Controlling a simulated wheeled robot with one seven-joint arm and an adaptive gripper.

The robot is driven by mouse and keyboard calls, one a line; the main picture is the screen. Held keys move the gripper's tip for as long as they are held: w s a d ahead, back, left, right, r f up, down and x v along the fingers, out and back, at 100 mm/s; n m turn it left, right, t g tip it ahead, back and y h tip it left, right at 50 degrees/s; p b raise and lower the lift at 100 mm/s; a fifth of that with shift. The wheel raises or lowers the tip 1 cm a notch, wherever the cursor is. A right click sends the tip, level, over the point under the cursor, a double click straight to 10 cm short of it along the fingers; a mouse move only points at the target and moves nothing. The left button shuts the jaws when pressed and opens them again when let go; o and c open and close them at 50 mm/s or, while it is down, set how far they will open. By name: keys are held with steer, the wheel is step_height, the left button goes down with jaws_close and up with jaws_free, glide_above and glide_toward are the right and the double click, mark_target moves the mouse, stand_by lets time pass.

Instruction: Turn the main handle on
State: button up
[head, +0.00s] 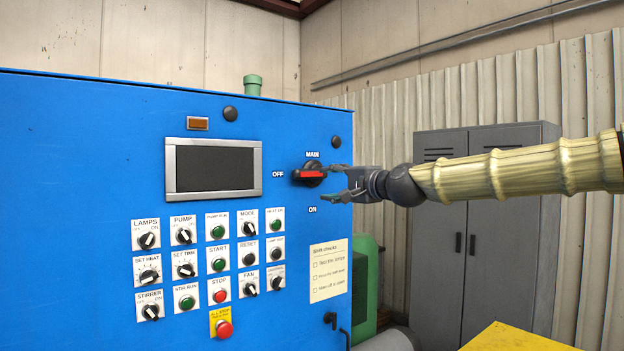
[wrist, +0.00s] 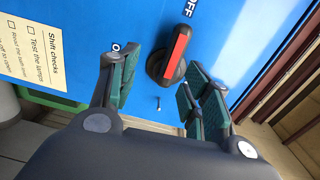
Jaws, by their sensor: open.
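The main handle (head: 310,174) is a black rotary switch with a red bar on the blue cabinet front, under the label MAIN. In the head view its bar lies level, its end toward OFF on the left; ON is printed below it. My gripper (head: 338,182) reaches in from the right, its open fingers at the handle's right side. In the wrist view the red-barred handle (wrist: 172,55) stands just beyond the fingertips of my gripper (wrist: 158,85), nearer the right-hand finger. Nothing is between the fingers near the palm. Whether a fingertip touches the handle I cannot tell.
The blue cabinet (head: 80,200) carries a dark screen (head: 214,168) and several knobs and buttons, including a red stop button (head: 224,328) on a yellow plate. A paper checklist (head: 329,270) hangs below the handle. Grey lockers (head: 480,230) and a yellow surface (head: 515,338) are at the right.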

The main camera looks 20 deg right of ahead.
mark_target(314, 174)
steer(key=shift+r+p+x, duration=0.4)
steer(key=shift+p+x, duration=0.3)
steer(key=shift+x, duration=1)
steer(key=shift+r+p+x, duration=0.4)
steer(key=shift+p+x, duration=0.25)
steer(key=shift+x, duration=1)
steer(key=shift+r+p+x, duration=0.4)
steer(key=shift+p+x, duration=0.3)
steer(key=shift+x, duration=1)
steer(key=shift+w+d, duration=0.1)
steer(key=shift+d, duration=0.05)
